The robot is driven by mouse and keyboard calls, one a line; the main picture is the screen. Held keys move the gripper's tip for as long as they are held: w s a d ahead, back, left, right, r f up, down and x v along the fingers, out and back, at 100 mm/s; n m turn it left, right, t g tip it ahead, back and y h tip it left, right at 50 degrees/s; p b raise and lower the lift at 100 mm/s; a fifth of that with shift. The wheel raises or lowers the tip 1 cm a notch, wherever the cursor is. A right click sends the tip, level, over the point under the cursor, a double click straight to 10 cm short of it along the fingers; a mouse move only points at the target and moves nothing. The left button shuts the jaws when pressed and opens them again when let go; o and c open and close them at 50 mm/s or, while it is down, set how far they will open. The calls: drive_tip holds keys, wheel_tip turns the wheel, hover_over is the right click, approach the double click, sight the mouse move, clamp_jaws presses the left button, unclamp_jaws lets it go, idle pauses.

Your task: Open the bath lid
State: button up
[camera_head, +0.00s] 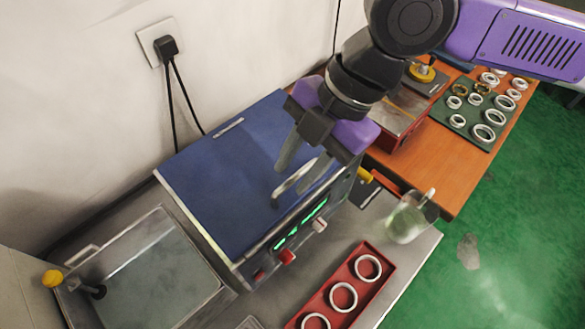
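The blue lid (215,185) lies flat and closed on top of a box-shaped unit with a lit green display (300,222) on its front. A curved silver bar (289,183), apparently the lid's handle, shows near the lid's front edge. My gripper (300,172) hangs over this edge, pointing down. Its two grey fingers look apart, close to the silver bar. From this view I cannot tell whether they touch it. The fingers and purple gripper body hide part of the lid's right side.
A metal basin (216,292) with a yellow-knobbed lever (52,278) stands at lower left. A red tray (350,318) with rings, a glass beaker (408,220) and a wooden table (445,183) holding a green ring mat lie right. The wall is behind.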

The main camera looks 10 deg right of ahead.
drive_tip(key=shift+a+f, duration=0.3)
drive_tip(key=shift+f, duration=0.35)
clamp_jaws()
idle(1.0)
